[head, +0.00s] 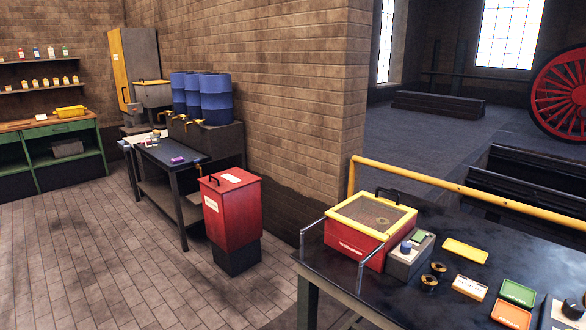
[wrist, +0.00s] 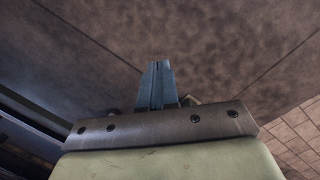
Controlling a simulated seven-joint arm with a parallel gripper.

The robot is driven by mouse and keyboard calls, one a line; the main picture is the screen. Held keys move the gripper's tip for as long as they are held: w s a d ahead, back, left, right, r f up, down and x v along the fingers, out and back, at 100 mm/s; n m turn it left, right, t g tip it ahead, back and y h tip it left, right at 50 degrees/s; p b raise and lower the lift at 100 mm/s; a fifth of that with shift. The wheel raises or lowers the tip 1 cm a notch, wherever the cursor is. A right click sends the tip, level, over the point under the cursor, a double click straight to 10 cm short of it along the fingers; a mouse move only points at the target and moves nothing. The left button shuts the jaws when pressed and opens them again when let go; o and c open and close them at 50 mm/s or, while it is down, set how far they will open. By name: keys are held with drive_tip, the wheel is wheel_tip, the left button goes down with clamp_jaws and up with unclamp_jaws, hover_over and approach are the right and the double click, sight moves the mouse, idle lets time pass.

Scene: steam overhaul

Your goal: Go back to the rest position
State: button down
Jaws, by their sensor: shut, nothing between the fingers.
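Behind the fingers is a blurred brown surface with dark seams. The fingers appear clear of it, but I cannot tell the distance. The arm and gripper do not show in the head view.
In the head view, a dark workbench (head: 320,262) at right holds a red box with a yellow-framed lid (head: 358,232) and small trays. A red bin (head: 230,205) stands on the floor. Blue drums (head: 215,100) sit by the brick wall. The tiled floor (head: 110,255) at left is clear.

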drive_tip(key=s+d+g, duration=0.2)
drive_tip(key=s+d, duration=0.1)
drive_tip(key=s, duration=0.9)
drive_tip(key=s+d+g, duration=0.3)
drive_tip(key=s, duration=1)
drive_tip(key=shift+s+d+f+y, duration=0.2)
drive_tip(key=shift+s+y, duration=0.1)
drive_tip(key=shift+y, duration=0.1)
